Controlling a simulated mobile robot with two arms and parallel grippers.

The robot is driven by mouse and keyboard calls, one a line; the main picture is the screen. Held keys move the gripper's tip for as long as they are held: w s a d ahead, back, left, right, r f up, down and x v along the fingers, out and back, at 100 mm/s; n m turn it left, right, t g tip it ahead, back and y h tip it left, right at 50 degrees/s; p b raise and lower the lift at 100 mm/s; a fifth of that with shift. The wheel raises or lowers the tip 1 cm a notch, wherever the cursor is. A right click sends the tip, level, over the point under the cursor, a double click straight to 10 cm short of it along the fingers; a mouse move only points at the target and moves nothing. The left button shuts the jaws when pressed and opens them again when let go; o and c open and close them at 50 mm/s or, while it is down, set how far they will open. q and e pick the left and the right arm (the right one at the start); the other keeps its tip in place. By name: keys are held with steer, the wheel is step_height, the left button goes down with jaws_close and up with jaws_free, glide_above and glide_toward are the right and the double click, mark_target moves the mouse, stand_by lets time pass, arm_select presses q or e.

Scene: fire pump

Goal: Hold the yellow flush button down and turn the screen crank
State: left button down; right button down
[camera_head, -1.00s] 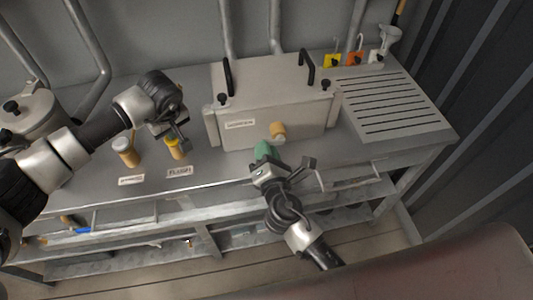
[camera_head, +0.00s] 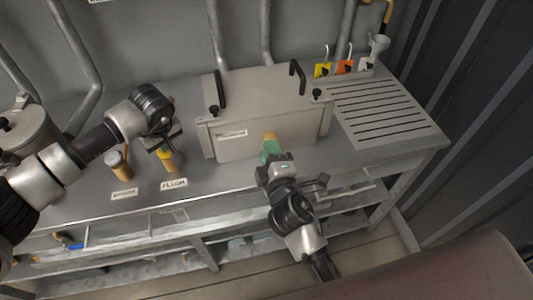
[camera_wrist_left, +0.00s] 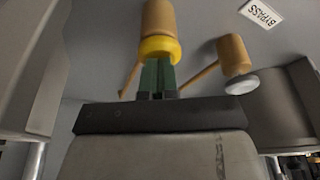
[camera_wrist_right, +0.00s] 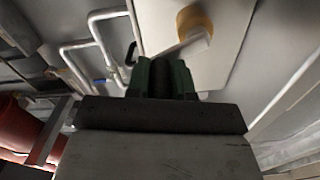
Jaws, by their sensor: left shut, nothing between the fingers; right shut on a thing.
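The flush button (camera_head: 170,164) is a tan post with a yellow ring, behind the FLUSH label. It also shows in the left wrist view (camera_wrist_left: 160,48). My left gripper (camera_head: 173,152) is shut and empty, its green fingertips at the yellow ring; the head view partly hides the contact. The screen crank (camera_head: 269,137) has a tan round part on the front of the grey box. In the right wrist view the crank (camera_wrist_right: 193,22) has a grey arm reaching toward the green fingers. My right gripper (camera_head: 271,153) is shut on the crank; its grip is partly hidden.
A second tan post with a pale cap (camera_head: 119,165) stands left of the flush button, at the BYPASS label (camera_wrist_left: 259,13). The grey box (camera_head: 265,105) has black handles on top. A slotted drain area (camera_head: 385,108) and coloured tags (camera_head: 344,66) lie to the right.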

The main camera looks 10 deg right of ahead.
steer(key=shift+d+r+m, duration=0.1)
steer(key=shift+d+m, duration=0.15)
steer(key=shift+m, duration=0.4)
steer(key=shift+d+r+m, duration=0.1)
steer(key=shift+d+m, duration=0.15)
steer(key=shift+m, duration=0.4)
steer(key=c, duration=1)
jaws_free()
